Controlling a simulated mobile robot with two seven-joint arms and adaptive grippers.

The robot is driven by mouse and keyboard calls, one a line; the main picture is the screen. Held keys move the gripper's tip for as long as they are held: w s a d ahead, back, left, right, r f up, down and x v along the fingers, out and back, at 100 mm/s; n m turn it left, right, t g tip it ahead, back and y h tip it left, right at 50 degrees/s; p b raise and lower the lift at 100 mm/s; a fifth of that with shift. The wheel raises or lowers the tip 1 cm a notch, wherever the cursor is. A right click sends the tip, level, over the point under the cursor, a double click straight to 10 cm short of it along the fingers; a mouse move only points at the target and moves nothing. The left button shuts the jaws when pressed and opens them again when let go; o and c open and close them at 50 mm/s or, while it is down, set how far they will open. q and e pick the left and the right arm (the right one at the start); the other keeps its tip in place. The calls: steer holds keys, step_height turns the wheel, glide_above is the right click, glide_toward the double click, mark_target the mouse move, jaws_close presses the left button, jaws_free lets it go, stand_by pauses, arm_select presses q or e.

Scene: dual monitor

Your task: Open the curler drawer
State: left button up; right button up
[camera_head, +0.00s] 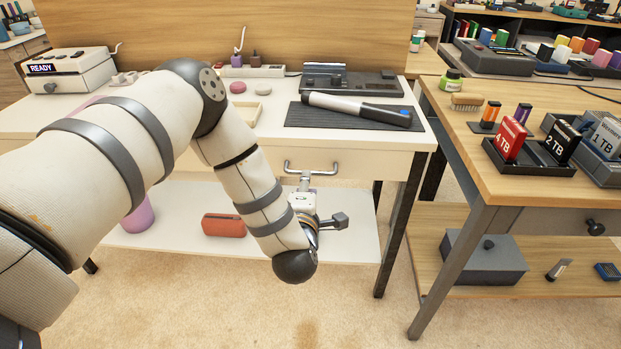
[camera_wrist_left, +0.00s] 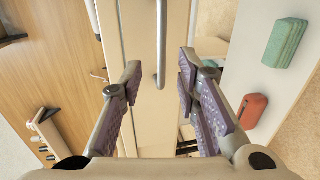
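The drawer (camera_head: 350,168) is in the white table's front, and its face looks flush and closed. It has a metal bar handle (camera_head: 311,166). A white and black curler (camera_head: 350,107) lies on a dark ribbed mat above it. My left gripper (camera_head: 304,184) is just in front of the handle, below the tabletop. In the left wrist view, its two purple-padded fingers (camera_wrist_left: 158,78) are spread apart, and the handle (camera_wrist_left: 161,45) shows in the gap ahead, with no visible contact. My right gripper is not in view.
A lower shelf (camera_head: 354,235) under the white table holds an orange case (camera_head: 224,225). A wooden table (camera_head: 480,160) with drive boxes stands close at the right. A dark table leg (camera_head: 392,255) stands right of my gripper. The floor in front is clear.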

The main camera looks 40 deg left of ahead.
arm_select(q)
steer(key=b+x, duration=0.1)
steer(key=x, duration=0.6)
steer(key=shift+w+a+f, duration=0.1)
steer(key=shift+w+a, duration=0.05)
steer(key=shift+w, duration=0.05)
jaws_close()
